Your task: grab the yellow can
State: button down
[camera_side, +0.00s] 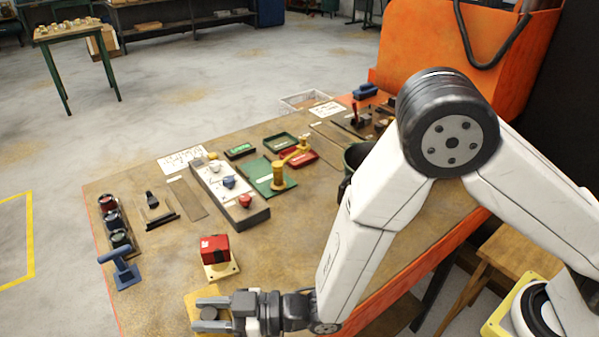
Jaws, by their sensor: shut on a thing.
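A boxy yellow thing, which looks like the yellow can (193,298), is at the bottom edge of the view, near the front left of the bench. A round dark grey piece like a cap shows over its middle. My gripper (209,313) reaches in from the right, with one finger on each side of this grey piece, and is shut on it. The lower part of the can is cut off by the frame and partly covered by my gripper. I cannot tell whether it rests on the bench or is lifted.
A red box on a pale base (216,251) stands just behind my gripper. A blue handled tool (124,273) lies to the left. A grey control box (228,192) and a green mat (264,178) with a yellow fixture (279,175) are farther back. Bare bench lies right of the red box.

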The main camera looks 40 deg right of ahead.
jog(key=shift+r, duration=0.25)
jog(key=shift+r, duration=4.85)
jog(key=shift+d, duration=0.1)
